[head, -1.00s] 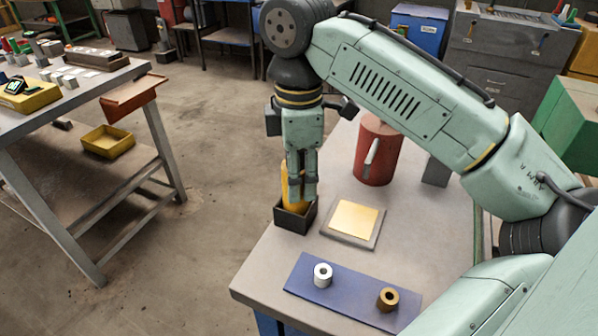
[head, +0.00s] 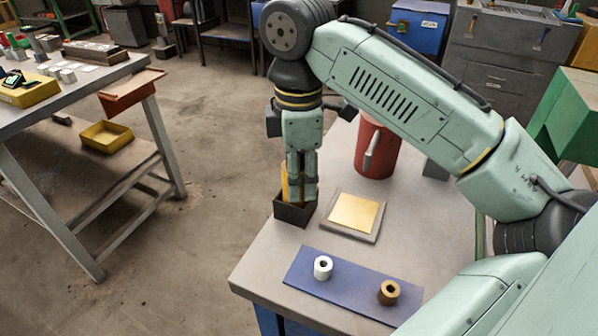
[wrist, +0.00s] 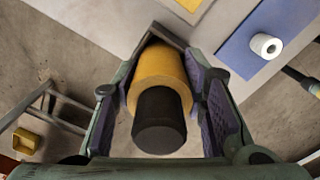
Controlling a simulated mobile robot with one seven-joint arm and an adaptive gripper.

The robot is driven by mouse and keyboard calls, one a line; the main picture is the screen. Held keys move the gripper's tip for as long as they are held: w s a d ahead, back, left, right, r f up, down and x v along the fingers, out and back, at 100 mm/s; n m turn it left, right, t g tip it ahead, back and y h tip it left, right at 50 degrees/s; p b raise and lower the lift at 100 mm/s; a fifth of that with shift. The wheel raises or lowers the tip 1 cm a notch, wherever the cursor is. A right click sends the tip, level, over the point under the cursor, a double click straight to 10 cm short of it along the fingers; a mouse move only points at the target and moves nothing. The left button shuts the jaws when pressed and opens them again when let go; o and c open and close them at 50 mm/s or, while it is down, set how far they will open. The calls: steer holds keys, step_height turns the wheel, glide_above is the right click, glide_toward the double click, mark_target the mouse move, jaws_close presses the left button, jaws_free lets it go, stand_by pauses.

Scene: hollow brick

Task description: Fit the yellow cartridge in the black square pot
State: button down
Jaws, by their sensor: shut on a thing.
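The yellow cartridge (head: 285,184) stands upright between the fingers of my gripper (head: 302,198), which is shut on it. In the wrist view the yellow cartridge (wrist: 160,80) has a dark end facing the camera, with my gripper's (wrist: 168,88) pads on both sides. The cartridge's lower part is inside the pot's opening, hidden by the pot wall and my fingers. In the wrist view only part of the pot's rim (wrist: 166,34) shows behind the cartridge. I cannot tell whether it touches the bottom.
A grey plate with a yellow square (head: 354,212) lies right of the pot. A blue mat (head: 340,287) holds a white ring (head: 323,267) and a brown ring (head: 389,292). A red can (head: 377,150) stands behind. The table's left edge is close to the pot.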

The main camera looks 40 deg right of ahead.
steer(key=c, duration=0.9)
jaws_free()
step_height(320, 180, up, 8)
steer(key=shift+f, duration=0.25)
steer(key=shift+a, duration=0.1)
